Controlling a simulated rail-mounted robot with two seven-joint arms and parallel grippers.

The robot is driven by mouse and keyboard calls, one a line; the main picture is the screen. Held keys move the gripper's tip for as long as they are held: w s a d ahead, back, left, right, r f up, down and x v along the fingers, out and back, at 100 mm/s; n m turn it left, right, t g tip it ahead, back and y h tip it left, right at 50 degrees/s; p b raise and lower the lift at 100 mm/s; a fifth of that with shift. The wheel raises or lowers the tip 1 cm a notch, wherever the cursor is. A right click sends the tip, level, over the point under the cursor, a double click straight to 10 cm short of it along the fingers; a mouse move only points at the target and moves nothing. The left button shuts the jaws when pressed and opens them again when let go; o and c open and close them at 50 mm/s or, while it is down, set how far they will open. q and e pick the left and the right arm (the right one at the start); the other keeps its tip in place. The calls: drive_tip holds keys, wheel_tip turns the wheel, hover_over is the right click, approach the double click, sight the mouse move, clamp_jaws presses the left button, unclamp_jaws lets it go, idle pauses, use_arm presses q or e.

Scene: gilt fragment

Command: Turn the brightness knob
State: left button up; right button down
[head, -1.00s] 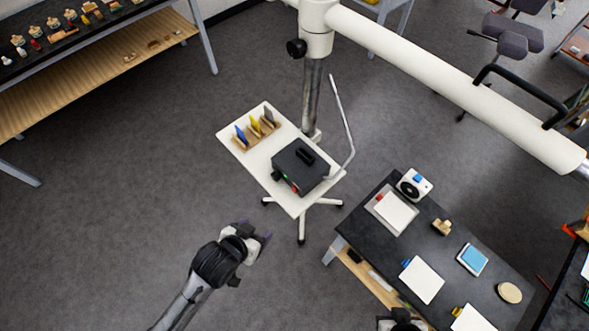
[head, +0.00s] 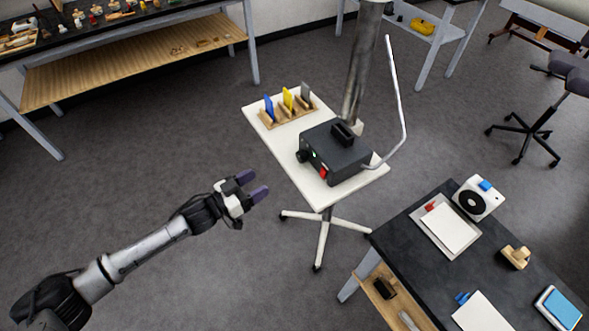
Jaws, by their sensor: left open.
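A black box-shaped unit (head: 336,152) with a top handle sits on a small white stand table (head: 322,193). A dark round knob (head: 303,156) sticks out at the left end of its front face. A small green light and a red part (head: 323,172) are on the same face. My left gripper (head: 256,186) is open and empty, its two purple-tipped fingers pointing right towards the stand. It is left of and apart from the unit and the knob. My right gripper is not in the view.
A wooden rack (head: 287,115) with blue, yellow and grey plates stands on the stand's far left part. A thin pale bent rod (head: 398,90) rises at the unit's right. A dark table (head: 450,255) with papers and small items is at lower right. Floor between gripper and stand is clear.

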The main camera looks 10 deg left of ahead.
use_arm(q)
drive_tip(key=b, duration=0.2)
approach(299, 159)
drive_tip(key=x, duration=0.7)
drive_tip(key=shift+w+a, duration=0.1)
drive_tip(key=shift+a, duration=0.05)
drive_tip(key=shift+x, duration=0.75)
drive_tip(key=c, duration=0.9)
drive_tip(key=shift+m+h, duration=0.3)
drive_tip(key=shift+m, duration=0.5)
drive_tip(key=o, duration=0.9)
